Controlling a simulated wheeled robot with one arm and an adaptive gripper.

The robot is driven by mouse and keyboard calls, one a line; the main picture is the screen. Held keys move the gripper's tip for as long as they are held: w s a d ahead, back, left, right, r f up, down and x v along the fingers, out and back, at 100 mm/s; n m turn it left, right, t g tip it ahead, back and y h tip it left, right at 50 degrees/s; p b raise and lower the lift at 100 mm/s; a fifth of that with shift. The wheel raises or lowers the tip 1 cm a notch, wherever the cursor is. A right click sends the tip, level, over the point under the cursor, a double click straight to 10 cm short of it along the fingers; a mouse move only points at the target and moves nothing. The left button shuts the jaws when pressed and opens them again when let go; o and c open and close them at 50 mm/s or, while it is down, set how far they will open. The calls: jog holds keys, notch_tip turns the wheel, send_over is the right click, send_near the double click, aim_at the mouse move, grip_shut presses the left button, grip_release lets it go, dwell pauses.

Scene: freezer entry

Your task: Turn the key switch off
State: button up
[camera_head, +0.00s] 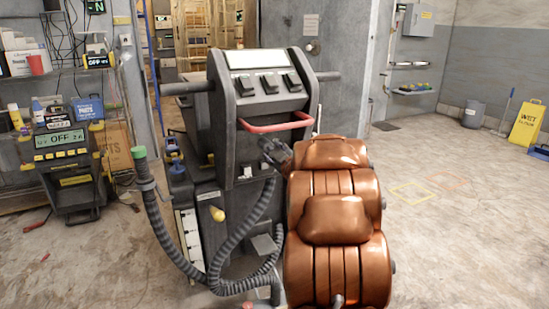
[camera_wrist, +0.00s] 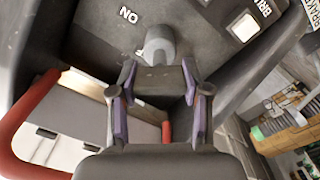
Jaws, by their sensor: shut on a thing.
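The key switch (camera_wrist: 158,42) is a rounded grey knob on the dark console, at the top middle of the wrist view. The word ON is printed beside it, upside down in that view. My gripper (camera_wrist: 160,72) is shut on the dark grey key part of the switch, its purple-padded fingers on either side. In the head view my gripper (camera_head: 273,152) is at the front of the console (camera_head: 245,150), below the red handle (camera_head: 276,125). My copper-coloured arm reaches up to it from the lower right. The switch itself cannot be made out in the head view.
The red handle also shows close at the left in the wrist view (camera_wrist: 30,125). A white square button (camera_wrist: 245,27) sits right of the switch. A ribbed hose (camera_head: 165,235) hangs at the machine's left. Open floor lies to the right, with a yellow sign (camera_head: 526,125).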

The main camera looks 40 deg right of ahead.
jog(key=n+b, duration=0.1)
jog(key=n, duration=0.1)
jog(key=n+b, duration=0.1)
jog(key=n, duration=0.2)
jog(key=shift+f+n+b, duration=0.2)
jog(key=shift+n+b, duration=0.1)
jog(key=shift+b, duration=0.05)
jog(key=shift+a+n+b, duration=0.1)
jog(key=shift+n+b, duration=0.8)
jog(key=shift+n, duration=1.2)
jog(key=o, duration=1.2)
jog(key=shift+c, duration=0.2)
jog(key=shift+s, duration=0.1)
jog(key=v, duration=1.1)
jog(key=shift+s+a, duration=0.15)
jog(key=shift+s, duration=0.2)
